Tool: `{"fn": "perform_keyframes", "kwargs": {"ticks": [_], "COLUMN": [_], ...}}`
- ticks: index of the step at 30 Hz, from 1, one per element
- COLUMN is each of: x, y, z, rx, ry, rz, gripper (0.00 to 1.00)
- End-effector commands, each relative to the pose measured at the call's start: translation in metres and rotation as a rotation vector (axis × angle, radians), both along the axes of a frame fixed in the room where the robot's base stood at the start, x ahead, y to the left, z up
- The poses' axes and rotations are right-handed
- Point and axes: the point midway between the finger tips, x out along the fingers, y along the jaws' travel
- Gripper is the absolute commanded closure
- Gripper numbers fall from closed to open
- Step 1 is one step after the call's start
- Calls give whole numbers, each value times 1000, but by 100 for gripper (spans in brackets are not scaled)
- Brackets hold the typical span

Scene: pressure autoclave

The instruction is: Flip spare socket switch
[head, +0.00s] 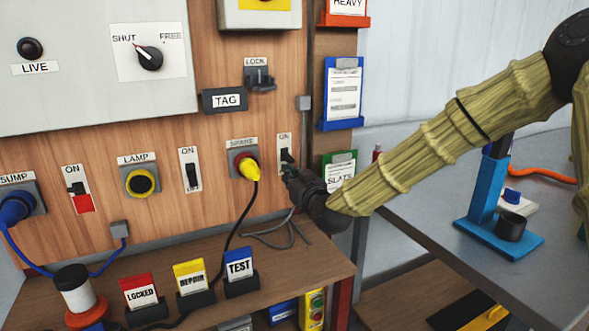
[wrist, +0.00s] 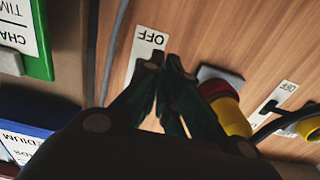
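The spare socket (head: 239,153) is on the wooden panel, labelled SPARE, with a yellow plug (head: 250,170) in it. Its switch (head: 284,143) is just to the right, a white plate marked ON at the top with a dark lever. My gripper (head: 288,172) is at the lower part of this plate and covers it in the head view. In the wrist view, the plate (wrist: 147,42) shows an OFF mark beyond my fingertips (wrist: 166,64). The fingertips are together with nothing visible between them. The lever is hidden there, so contact cannot be told.
The lamp socket (head: 141,181) and another switch (head: 190,170) are to the left. A black cable (head: 247,212) hangs from the yellow plug. Below, a wooden shelf (head: 300,264) holds LOCKED, REPAIR and TEST cards. A green holder (head: 340,158) is close to the right.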

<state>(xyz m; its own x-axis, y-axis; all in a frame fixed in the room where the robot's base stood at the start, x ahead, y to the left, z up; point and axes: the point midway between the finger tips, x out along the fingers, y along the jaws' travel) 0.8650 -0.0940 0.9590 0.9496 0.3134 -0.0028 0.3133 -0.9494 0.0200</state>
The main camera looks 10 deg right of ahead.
Motion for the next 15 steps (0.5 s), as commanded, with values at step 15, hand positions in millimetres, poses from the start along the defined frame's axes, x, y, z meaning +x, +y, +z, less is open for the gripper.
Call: {"fn": "perform_keyframes", "kwargs": {"ticks": [15], "x": [-30], "y": [-32], "z": [0], "rx": [22], "ry": [2], "rz": [-4], "gripper": [100]}}
